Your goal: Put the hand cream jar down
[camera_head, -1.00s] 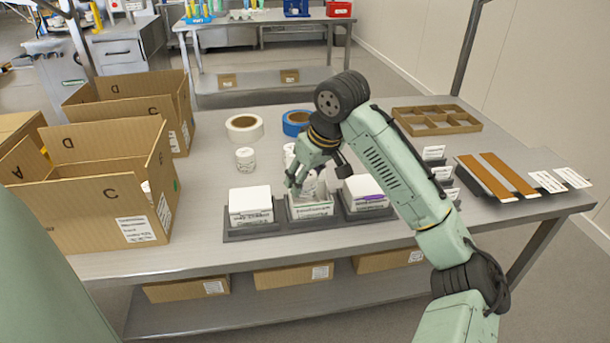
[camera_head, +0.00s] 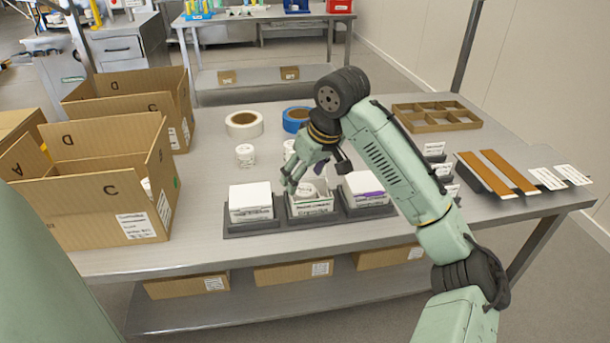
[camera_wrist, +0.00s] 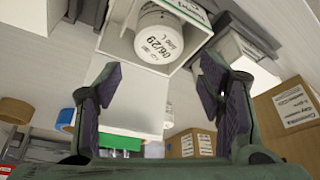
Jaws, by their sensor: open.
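The hand cream jar (camera_wrist: 158,42) is white, with a printed date label. It rests inside an open white carton (camera_wrist: 203,38), its labelled face toward the wrist camera. In the head view the jar (camera_head: 303,190) shows partly in the carton (camera_head: 312,209), which stands in the middle of the dark three-part holder (camera_head: 253,229). My gripper (camera_wrist: 157,92) is open, its fingers apart and clear of the jar. In the head view my gripper (camera_head: 291,182) is just above the carton's left side and hides part of it.
White cartons stand in the holder's left (camera_head: 250,200) and right (camera_head: 364,187) places. Another white jar (camera_head: 245,154) stands behind, near white tape (camera_head: 244,124) and blue tape (camera_head: 296,119). An open cardboard box (camera_head: 95,205) is at left, a divided tray (camera_head: 436,116) at back right.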

